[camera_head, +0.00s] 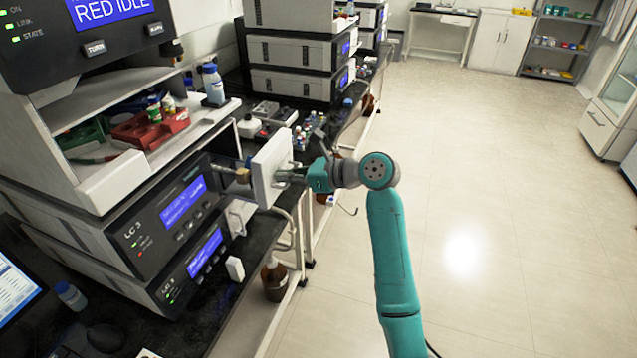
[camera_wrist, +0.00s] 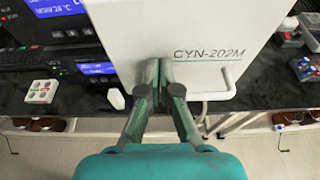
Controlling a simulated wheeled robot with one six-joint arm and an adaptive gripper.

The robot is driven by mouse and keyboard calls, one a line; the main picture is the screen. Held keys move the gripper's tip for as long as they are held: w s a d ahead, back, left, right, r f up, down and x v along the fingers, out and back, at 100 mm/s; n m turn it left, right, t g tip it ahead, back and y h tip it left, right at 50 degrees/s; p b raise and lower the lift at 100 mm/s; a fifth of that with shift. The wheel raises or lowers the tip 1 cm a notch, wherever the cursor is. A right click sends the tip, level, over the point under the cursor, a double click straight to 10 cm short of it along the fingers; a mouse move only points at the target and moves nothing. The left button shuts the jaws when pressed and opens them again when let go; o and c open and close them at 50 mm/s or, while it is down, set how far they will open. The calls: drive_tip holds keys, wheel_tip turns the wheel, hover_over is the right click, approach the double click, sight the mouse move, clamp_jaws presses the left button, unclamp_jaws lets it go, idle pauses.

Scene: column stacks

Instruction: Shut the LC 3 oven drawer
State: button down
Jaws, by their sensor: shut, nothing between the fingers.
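The LC 3 oven drawer stands out from its stack, its white front panel (camera_head: 268,168) apart from the LC 3 unit (camera_head: 172,213), with a brass-coloured fitting (camera_head: 241,174) in the gap. In the wrist view the panel (camera_wrist: 225,30) fills the upper middle, marked CYN-202M, with a light bar handle at its lower right. My gripper (camera_head: 287,177) is shut and empty in front of the panel. In the wrist view its fingertips (camera_wrist: 160,68) overlap the panel's lower part; I cannot tell whether they touch it.
A shelf above the unit holds a red rack (camera_head: 150,128) and a blue-capped bottle (camera_head: 213,85). A brown bottle (camera_head: 274,278) hangs below the dark bench edge. Another instrument stack (camera_head: 290,52) stands farther along the bench. The floor (camera_head: 480,200) to the right is clear.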

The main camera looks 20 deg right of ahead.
sight(234, 163)
drive_tip(key=w+a, duration=0.2)
drive_tip(key=a, duration=0.1)
drive_tip(key=w+a, duration=0.3)
drive_tip(key=a, duration=0.1)
drive_tip(key=w+a, duration=0.3)
drive_tip(key=a, duration=0.1)
drive_tip(key=shift+a, duration=0.15)
drive_tip(key=shift+r, duration=0.15)
